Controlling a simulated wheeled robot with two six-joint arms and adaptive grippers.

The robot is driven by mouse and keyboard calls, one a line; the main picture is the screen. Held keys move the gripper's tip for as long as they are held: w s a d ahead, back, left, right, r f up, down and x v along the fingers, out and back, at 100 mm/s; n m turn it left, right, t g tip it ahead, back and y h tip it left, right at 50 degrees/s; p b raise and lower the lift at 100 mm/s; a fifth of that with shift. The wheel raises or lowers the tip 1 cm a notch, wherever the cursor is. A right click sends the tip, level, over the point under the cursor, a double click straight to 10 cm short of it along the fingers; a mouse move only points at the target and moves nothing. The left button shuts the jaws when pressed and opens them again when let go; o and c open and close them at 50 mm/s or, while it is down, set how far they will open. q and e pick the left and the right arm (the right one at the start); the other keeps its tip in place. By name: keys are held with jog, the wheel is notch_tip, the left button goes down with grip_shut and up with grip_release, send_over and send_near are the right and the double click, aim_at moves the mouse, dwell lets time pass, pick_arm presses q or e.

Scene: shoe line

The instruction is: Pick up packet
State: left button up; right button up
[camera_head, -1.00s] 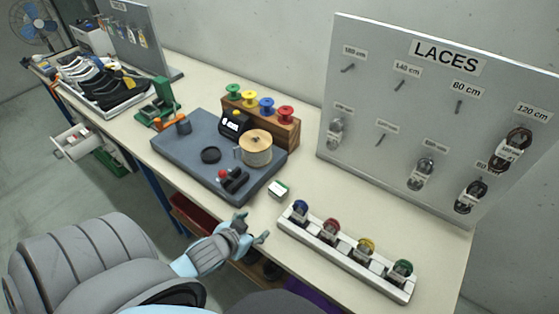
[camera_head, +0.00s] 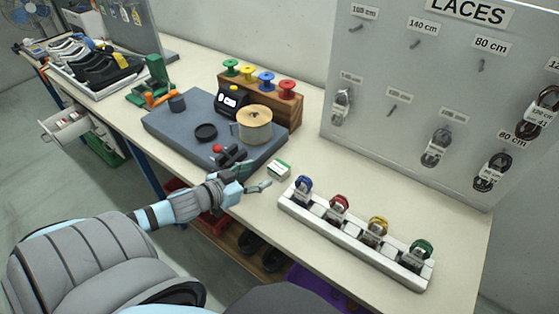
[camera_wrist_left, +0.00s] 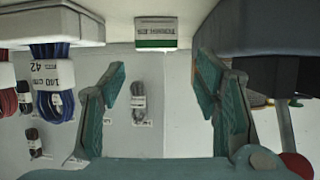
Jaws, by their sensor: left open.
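The packet, a small white and green box (camera_head: 279,169), lies on the bench between the grey mat and the white lace rack. In the left wrist view it (camera_wrist_left: 156,33) shows at the top centre, beyond the fingertips, with dark print too small to read surely. My left gripper (camera_head: 254,180) is open and empty beside the bench's front edge, a short gap from the packet. Its two teal fingers (camera_wrist_left: 162,85) stand apart in the wrist view, with nothing between them. My right gripper is not in view.
A white rack (camera_head: 350,240) with several coloured lace bundles stands right of the packet. The grey mat (camera_head: 180,130) to the left carries a spool (camera_head: 254,124) and a red-knobbed tool. A lace board (camera_head: 400,90) stands behind. Bare bench surrounds the packet.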

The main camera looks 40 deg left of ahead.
aim_at(280, 166)
pick_arm(q)
jog(key=b+x, duration=0.4)
jog(key=b, duration=0.1)
jog(key=shift+w+f, duration=0.15)
jog(key=shift+f, duration=0.2)
jog(key=shift+w+d+b, duration=0.15)
jog(key=shift+w+b, duration=0.35)
jog(key=shift+w, duration=0.05)
jog(key=b+x, duration=0.3)
jog(key=x, duration=0.1)
jog(key=shift+w+d, duration=0.15)
jog(key=shift+w, duration=0.25)
jog(key=shift+r, duration=0.1)
jog(key=shift+c, duration=0.4)
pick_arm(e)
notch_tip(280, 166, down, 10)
pick_arm(q)
jog(key=c, duration=0.9)
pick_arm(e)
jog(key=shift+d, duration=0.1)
pick_arm(q)
jog(key=shift+r, duration=0.15)
notch_tip(280, 166, up, 20)
jog(key=p, duration=0.6)
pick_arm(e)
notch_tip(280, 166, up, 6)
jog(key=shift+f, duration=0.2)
